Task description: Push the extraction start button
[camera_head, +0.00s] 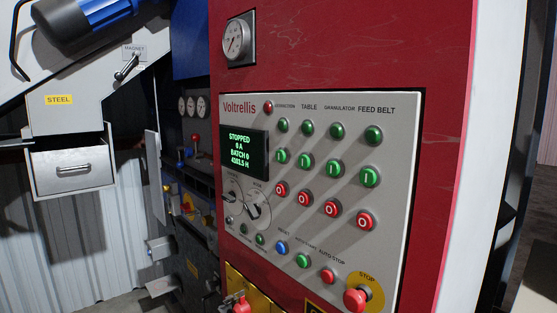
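The red machine's grey control panel (400,130) faces me, marked Voltrellis. The leftmost column, whose label seems to read EXTRACTION, has a green lamp (283,125) on top. Below it is the green extraction start button (280,155), with a white I mark. A red button with an O mark (281,188) sits under that. The display (244,153) reads STOPPED, 0 A, BATCH 0. Nothing covers the start button. Neither of my grippers is in view.
Similar green and red buttons for TABLE, GRANULATOR and FEED BELT stand close to the right. A red mushroom STOP button (356,299) sticks out at the lower right. Rotary knobs (254,211) sit below the display. A steel drawer (72,170) is at the left.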

